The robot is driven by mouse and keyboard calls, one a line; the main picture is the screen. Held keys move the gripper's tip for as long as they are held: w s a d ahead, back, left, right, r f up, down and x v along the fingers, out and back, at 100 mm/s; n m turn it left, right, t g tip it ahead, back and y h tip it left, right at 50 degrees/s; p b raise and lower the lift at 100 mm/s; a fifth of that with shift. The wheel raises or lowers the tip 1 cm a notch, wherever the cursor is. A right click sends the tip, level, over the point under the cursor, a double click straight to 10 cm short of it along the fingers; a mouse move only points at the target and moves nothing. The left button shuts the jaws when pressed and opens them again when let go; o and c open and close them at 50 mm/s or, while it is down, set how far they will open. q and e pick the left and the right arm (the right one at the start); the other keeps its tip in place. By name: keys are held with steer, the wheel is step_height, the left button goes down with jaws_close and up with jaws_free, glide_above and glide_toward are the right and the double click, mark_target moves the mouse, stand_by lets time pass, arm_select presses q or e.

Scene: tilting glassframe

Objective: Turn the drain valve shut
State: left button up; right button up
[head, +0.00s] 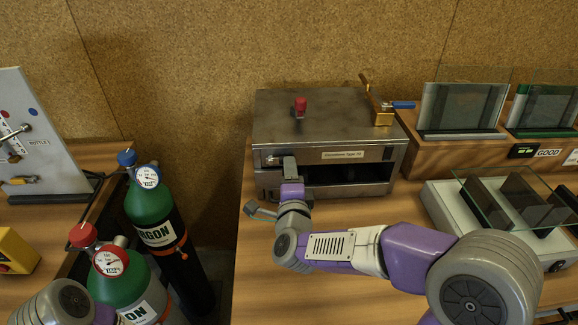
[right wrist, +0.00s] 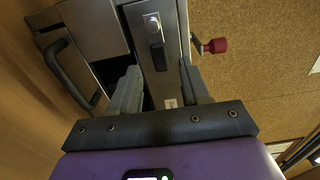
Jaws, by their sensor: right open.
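A grey metal tank (head: 330,125) with a dark front slot stands on the right bench. A brass fitting (head: 384,117) with a blue lever (head: 402,105) is at its right rear top; it looks like a valve, but no label marks it as the drain valve. The lever points right. My right gripper (head: 289,168) is at the tank's left front, well left of this fitting. In the right wrist view its fingers (right wrist: 163,88) are apart, with nothing held between them, facing the tank front and a small metal latch (right wrist: 153,25). My left gripper is out of view.
A red knob (head: 300,105) stands on the tank top and shows in the wrist view (right wrist: 215,46). A wooden rack (head: 430,155) and a white tray (head: 440,205) with glass plates are at right. Green cylinders (head: 150,205) stand left.

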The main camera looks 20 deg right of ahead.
steer(key=v, duration=0.5)
steer(key=shift+w+p, duration=0.1)
steer(key=shift+p, duration=0.2)
